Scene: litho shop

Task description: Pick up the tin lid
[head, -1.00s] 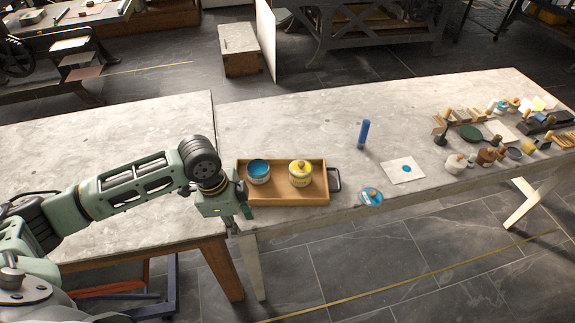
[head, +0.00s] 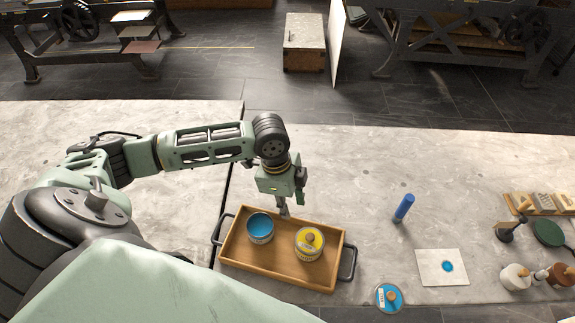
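The tin lid (head: 389,297), a blue disc with a brown knob and a pale label, lies on the stone-topped table near its front edge, right of the tray. A wooden tray (head: 275,272) with dark end handles holds an uncovered tin of blue ink (head: 260,228) and a tin with a yellow top and brown knob (head: 309,243). My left gripper (head: 284,211) points down by the tray's back edge, behind and between the tins, away from the lid. Its fingers are small and seen nearly edge-on, so its opening is unclear. My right gripper is out of view.
A white sheet with a blue spot (head: 442,267) lies to the lid's right. Bottles (head: 515,277) and a dark green round pad (head: 549,233) are farther right. The table behind the tray is mostly clear.

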